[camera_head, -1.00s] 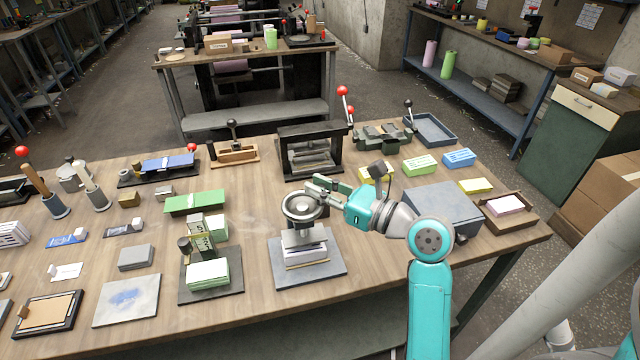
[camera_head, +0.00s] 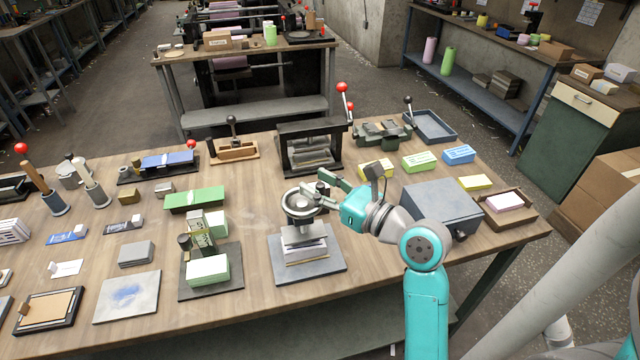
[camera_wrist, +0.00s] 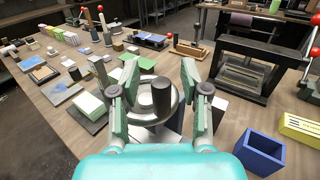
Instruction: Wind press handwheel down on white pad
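The press stands on a grey base plate (camera_head: 275,268) at the front middle of the table. Its round grey handwheel (camera_head: 290,210) sits on top, and a dark upright knob on the wheel shows in the wrist view (camera_wrist: 163,92). A white pad (camera_head: 318,256) lies under the press head. My gripper (camera_head: 318,190) is at the wheel's right side in the head view. In the wrist view its two fingers (camera_wrist: 159,72) are spread on either side of the wheel and knob, with gaps to the knob. Contact with the rim cannot be told.
A green-topped pad on a dark stand (camera_head: 208,268) is to the left. A grey box (camera_head: 440,203) is to the right, close to my arm. A black press with a red-balled lever (camera_head: 310,150) stands behind. A blue open box (camera_wrist: 262,153) is at right in the wrist view.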

